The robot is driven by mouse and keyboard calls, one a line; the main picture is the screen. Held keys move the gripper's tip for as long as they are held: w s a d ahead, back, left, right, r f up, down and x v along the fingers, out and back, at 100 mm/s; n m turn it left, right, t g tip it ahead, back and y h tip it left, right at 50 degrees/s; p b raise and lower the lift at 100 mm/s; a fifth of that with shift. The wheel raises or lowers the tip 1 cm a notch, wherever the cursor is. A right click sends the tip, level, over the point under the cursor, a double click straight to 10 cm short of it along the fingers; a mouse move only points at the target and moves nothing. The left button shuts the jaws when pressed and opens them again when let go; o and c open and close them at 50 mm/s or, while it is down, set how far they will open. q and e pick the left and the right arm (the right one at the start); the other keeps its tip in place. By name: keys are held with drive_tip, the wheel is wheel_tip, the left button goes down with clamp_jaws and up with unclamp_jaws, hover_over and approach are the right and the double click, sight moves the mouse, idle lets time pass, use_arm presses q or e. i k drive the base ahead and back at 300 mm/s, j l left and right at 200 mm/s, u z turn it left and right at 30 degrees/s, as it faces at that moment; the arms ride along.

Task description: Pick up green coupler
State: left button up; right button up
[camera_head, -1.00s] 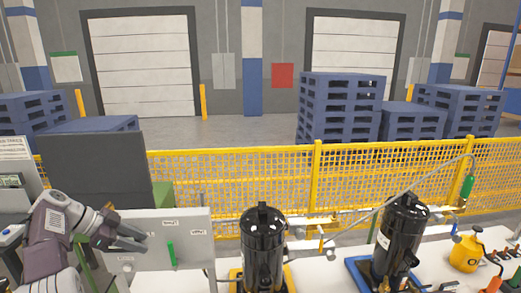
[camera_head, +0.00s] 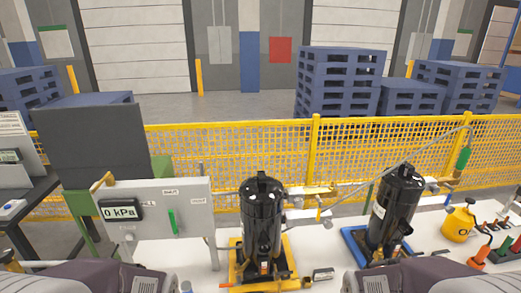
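A green cylindrical fitting (camera_head: 463,158) hangs at the end of the grey hose on the right, in front of the yellow mesh fence. It looks like a green coupler. A green part (camera_head: 503,245) also shows at the right edge of the table, too small to make out. A green lever (camera_head: 172,222) is on the grey panel at left. Only parts of my two arms show along the bottom edge. Neither gripper's fingers are in view.
Two black compressors (camera_head: 262,215) (camera_head: 396,208) stand on the white table, on yellow and blue bases. The grey panel (camera_head: 150,200) has a gauge (camera_head: 121,210) reading 0 kPa. A yellow bottle (camera_head: 458,222) and orange-based parts stand at right. The yellow fence (camera_head: 315,150) runs behind.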

sight(466, 151)
drive_tip(key=z, duration=1.55)
